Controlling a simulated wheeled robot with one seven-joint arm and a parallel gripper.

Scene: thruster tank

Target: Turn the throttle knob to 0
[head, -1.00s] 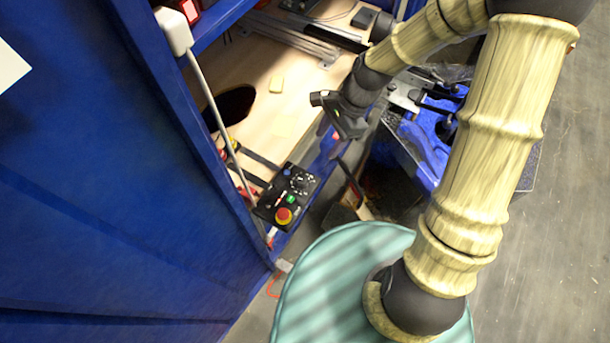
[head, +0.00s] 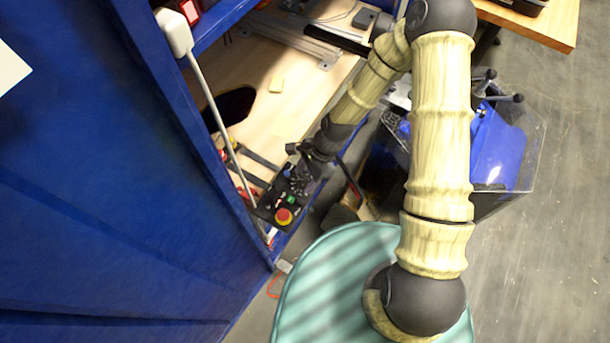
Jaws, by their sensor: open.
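The black control panel (head: 267,206) sits at the front edge of the blue frame, left of the picture's middle. It carries a red-and-yellow stop button (head: 283,216) at its near end and a green button (head: 291,199) beside it. The throttle knob is at the panel's far part, close to my gripper, and I cannot make out its pointer or its setting. My gripper (head: 308,172) is open, at the panel's far right end, partly covering it. Its fingers are dark and small against the panel, so I cannot tell whether they touch the knob.
A tall blue wall (head: 110,190) fills the left. A white pole (head: 215,105) stands beside the panel. A wooden board (head: 285,75) with a dark hole (head: 233,103) lies behind it. A blue item in a clear bin (head: 495,150) stands at right. Grey floor is open at far right.

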